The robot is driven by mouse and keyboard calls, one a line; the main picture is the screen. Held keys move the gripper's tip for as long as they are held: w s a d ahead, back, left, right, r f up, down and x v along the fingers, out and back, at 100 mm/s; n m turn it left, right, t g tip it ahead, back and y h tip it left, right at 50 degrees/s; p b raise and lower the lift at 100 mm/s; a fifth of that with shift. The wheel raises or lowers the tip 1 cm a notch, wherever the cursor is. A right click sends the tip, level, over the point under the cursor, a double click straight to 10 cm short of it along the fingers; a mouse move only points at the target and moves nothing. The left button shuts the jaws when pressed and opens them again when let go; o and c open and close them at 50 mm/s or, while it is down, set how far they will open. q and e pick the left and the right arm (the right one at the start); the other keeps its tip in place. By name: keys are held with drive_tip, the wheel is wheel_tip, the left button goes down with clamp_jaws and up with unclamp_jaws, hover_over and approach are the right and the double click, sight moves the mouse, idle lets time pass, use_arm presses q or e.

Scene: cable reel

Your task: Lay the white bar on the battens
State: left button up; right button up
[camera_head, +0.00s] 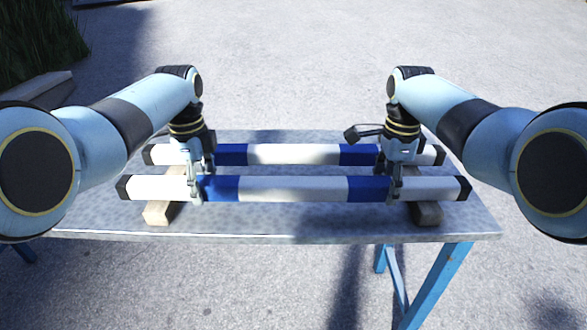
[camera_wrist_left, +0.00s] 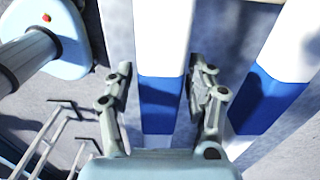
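A long white bar (camera_head: 292,189) with blue bands and black ends lies crosswise at the front of the table. Two wooden battens, one on the left (camera_head: 157,214) and one on the right (camera_head: 428,213), show under it; I cannot tell whether it touches them. My left gripper (camera_head: 201,183) points down with its fingers on either side of this bar near its left blue band. In the left wrist view the fingers (camera_wrist_left: 160,72) stand slightly apart from the bar (camera_wrist_left: 160,35). My right gripper (camera_head: 398,183) straddles the bar near its right blue band; its finger gap is hidden.
A second, similar bar (camera_head: 292,154) lies parallel behind the first and also shows in the left wrist view (camera_wrist_left: 268,102). The grey table (camera_head: 300,228) has blue legs and bare room along its front edge. Paved ground surrounds it.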

use_arm(q)
drive_tip(key=shift+o, duration=0.3)
drive_tip(key=shift+r, duration=0.15)
use_arm(e)
drive_tip(key=shift+o, duration=0.3)
use_arm(q)
drive_tip(key=shift+r, duration=0.35)
use_arm(e)
drive_tip(key=shift+r, duration=0.15)
use_arm(q)
wheel_tip(320, 180, up, 11)
use_arm(e)
wheel_tip(320, 180, up, 12)
drive_tip(key=shift+w, duration=0.1)
